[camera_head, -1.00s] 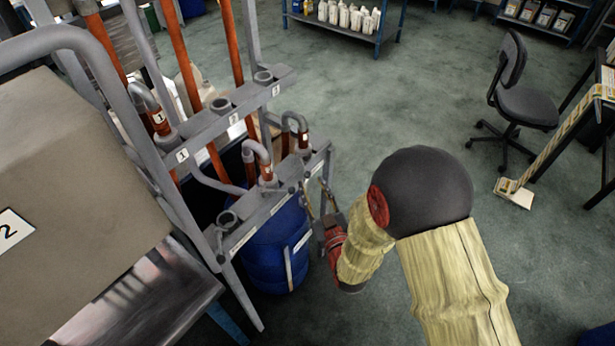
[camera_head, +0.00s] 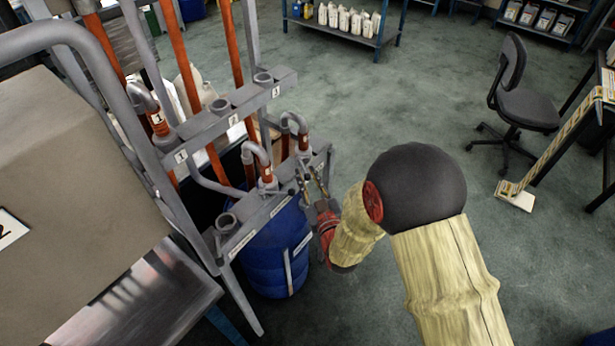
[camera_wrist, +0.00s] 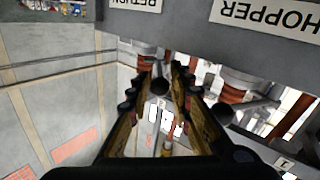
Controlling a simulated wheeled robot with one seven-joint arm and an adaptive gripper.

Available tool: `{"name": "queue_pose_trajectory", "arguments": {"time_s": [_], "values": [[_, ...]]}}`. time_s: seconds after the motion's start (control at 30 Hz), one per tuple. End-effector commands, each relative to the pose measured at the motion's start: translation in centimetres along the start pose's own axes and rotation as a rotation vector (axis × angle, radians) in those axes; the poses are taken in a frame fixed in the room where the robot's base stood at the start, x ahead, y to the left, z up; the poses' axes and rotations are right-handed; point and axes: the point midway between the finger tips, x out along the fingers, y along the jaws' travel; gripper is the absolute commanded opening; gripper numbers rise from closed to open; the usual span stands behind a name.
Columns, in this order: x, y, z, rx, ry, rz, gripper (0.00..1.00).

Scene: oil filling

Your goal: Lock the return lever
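My gripper (camera_head: 311,180) is at the right end of the lower grey rail (camera_head: 268,208) in the head view, its fingers pointing at the rail. In the wrist view my gripper (camera_wrist: 162,68) has its two fingers apart. A short grey lever with a dark round end (camera_wrist: 160,86) shows between them, below the partly cut-off RETURN label (camera_wrist: 140,4); I take it as the return lever. I see gaps beside it and no clear grip. A second round-ended lever (camera_wrist: 224,112) is right of the fingers, under the HOPPER label (camera_wrist: 266,14). The fingers hide the return lever in the head view.
Grey bent pipes with orange-red sections (camera_head: 262,165) rise close behind the rail. A blue drum (camera_head: 272,262) stands below it. A grey hopper body (camera_head: 75,170) fills the left. Open floor lies to the right, with an office chair (camera_head: 524,100) farther off.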

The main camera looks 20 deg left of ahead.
Motion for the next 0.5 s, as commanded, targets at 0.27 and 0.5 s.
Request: {"name": "queue_pose_trajectory", "arguments": {"time_s": [0.27,0.5], "values": [[-0.01,-0.01,0.01,0.000,0.000,0.000,0.03],[-0.02,-0.02,0.01,0.000,0.000,0.000,0.00]]}}
